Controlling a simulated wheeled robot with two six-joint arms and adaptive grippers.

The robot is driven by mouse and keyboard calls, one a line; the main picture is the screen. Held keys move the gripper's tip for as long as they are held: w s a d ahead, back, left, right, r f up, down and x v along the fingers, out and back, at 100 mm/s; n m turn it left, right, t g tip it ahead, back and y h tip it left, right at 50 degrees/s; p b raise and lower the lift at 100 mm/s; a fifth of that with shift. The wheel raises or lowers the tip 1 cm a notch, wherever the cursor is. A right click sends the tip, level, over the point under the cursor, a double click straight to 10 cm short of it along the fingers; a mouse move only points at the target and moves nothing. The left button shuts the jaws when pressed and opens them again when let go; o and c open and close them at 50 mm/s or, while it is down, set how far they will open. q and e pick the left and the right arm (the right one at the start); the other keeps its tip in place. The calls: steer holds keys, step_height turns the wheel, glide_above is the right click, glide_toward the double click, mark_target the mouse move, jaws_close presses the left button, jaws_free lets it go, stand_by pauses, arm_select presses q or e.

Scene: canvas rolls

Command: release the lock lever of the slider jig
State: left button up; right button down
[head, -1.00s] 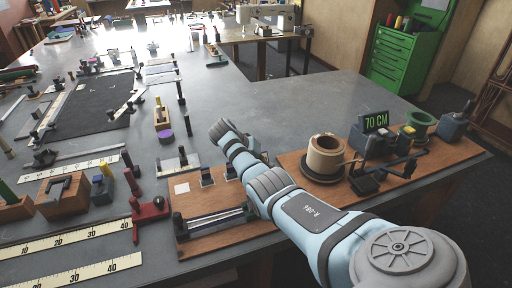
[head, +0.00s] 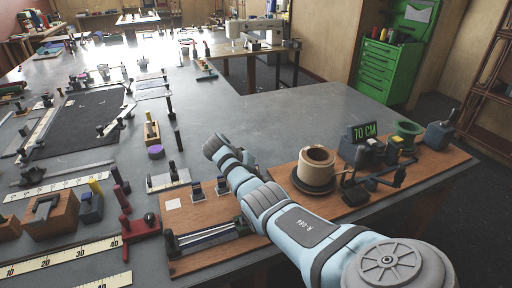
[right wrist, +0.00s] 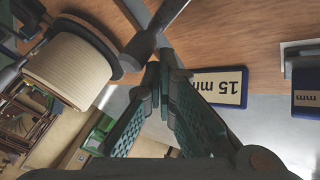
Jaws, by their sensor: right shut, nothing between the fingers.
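The slider jig (head: 205,237), with pale rails in a dark frame, lies on the brown wooden board at the left of the roll in the head view. My right arm crosses over the jig's right end and hides my right gripper there. In the right wrist view my right gripper (right wrist: 157,70) is shut and empty, with its green fingers meeting at the tips. A dark grey bar (right wrist: 165,22), possibly the lock lever, passes just beyond the fingertips. I cannot tell whether they touch. My left gripper is not in view.
A cream roll (head: 317,160) stands on a dark round base right of my arm; a cream roll (right wrist: 72,68) also shows in the right wrist view. A "15 mm" plate (right wrist: 219,87) is close to the fingers. A red clamp (head: 141,229) stands left of the board.

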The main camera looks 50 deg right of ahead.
steer(key=shift+s+d+m+g, duration=0.2)
steer(key=shift+s+m+g, duration=0.15)
steer(key=shift+m, duration=0.35)
stand_by(2.3)
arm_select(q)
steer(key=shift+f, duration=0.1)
